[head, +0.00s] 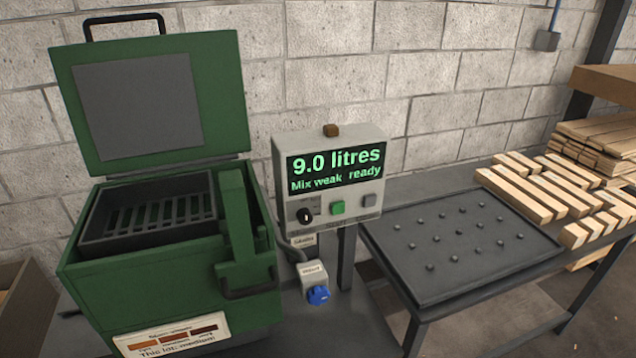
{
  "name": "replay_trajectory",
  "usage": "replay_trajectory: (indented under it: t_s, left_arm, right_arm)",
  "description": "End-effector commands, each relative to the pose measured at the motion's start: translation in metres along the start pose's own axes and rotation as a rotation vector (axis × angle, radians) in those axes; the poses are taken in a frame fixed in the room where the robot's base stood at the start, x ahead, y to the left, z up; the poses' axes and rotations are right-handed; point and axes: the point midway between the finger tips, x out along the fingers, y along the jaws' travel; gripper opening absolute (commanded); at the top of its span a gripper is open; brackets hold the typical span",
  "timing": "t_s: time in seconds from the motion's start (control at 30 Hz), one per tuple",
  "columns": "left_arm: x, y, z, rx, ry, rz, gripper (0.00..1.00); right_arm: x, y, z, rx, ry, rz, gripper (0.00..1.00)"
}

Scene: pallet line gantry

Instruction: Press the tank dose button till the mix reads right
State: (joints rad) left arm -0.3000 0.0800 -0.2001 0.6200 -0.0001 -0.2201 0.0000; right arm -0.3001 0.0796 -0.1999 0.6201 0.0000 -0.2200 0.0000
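A grey control box (330,185) stands on a post in the middle of the head view. Its display (336,171) reads "9.0 litres" and "Mix weak ready" in green. Below the display are a black knob (305,215), a green button (337,208) and a grey button (370,200); their small labels are too small to read. The green tank (170,285) stands to the left with its lid (150,95) raised and a dark slatted basket (150,218) at its top. Neither of my grippers is in view.
A small box with a blue knob (318,295) sits low beside the tank. A label on the tank front (172,335) reads "This lot: medium". To the right, a dark studded tray (458,245) lies on a bench, with wooden blocks (530,195) and stacked boards (600,140) beyond.

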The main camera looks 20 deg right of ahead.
Motion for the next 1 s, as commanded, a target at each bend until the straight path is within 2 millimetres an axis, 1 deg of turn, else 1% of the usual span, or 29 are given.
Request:
replay_trajectory:
  t_s: [0.03, 0.07, 0.4, 1.0]
  left_arm:
    - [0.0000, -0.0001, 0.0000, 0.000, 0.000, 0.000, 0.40]
    - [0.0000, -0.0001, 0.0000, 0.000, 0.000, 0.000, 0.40]
    - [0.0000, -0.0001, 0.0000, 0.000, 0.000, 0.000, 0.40]
    - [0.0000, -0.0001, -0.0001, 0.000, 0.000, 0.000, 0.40]
  right_arm:
    - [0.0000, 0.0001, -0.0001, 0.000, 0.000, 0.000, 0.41]
    - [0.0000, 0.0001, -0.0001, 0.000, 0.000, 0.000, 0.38]
    - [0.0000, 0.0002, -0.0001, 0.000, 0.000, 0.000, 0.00]
    - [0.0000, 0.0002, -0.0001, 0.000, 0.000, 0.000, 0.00]
